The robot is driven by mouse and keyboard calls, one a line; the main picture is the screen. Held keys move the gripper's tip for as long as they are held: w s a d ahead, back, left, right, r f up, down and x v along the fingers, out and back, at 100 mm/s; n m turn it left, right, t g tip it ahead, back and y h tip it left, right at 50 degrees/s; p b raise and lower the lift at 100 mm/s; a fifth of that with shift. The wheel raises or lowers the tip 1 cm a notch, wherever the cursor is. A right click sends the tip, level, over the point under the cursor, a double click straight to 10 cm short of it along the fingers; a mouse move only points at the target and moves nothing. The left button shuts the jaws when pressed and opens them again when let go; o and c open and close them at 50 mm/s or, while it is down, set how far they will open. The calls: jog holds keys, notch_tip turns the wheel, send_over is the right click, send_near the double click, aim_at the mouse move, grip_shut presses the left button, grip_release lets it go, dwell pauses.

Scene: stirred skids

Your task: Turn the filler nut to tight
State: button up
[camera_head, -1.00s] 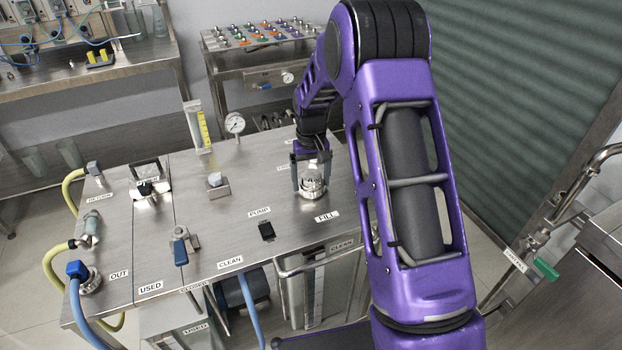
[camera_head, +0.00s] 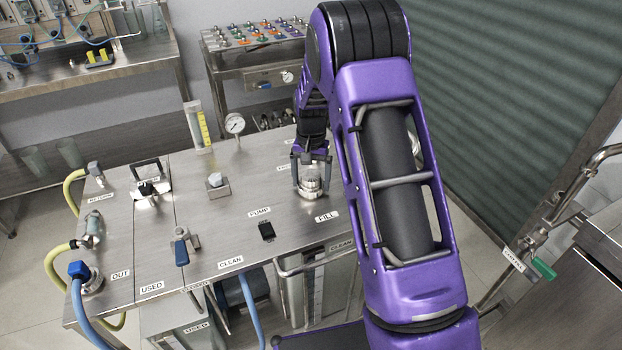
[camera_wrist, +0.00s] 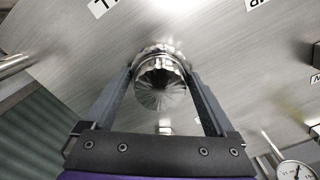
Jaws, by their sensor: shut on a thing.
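The filler nut (camera_head: 311,183) is a round, shiny metal cap with a ribbed edge, on the steel bench top beside the FILL label (camera_head: 327,216). In the wrist view the nut (camera_wrist: 161,85) is between the two fingers, its domed top facing the camera. My gripper (camera_head: 311,186) reaches down from above with one finger on each side of the nut. In the wrist view my gripper (camera_wrist: 160,90) is shut on it. Any tight or loose marking around the nut is too small to read.
A pressure gauge (camera_head: 234,123) and a sight tube with a yellow scale (camera_head: 197,125) stand at the back of the bench. A black PUMP switch (camera_head: 266,231) and a blue-handled valve (camera_head: 181,250) are to the left. The bench between them is clear.

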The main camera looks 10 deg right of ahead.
jog(key=shift+m, duration=0.6)
dwell(0.3)
jog(key=o, duration=1)
jog(key=shift+o, duration=0.2)
jog(key=shift+r, duration=0.1)
notch_tip(320, 180, up, 17)
jog(key=p, duration=0.2)
jog(key=shift+r, duration=0.15)
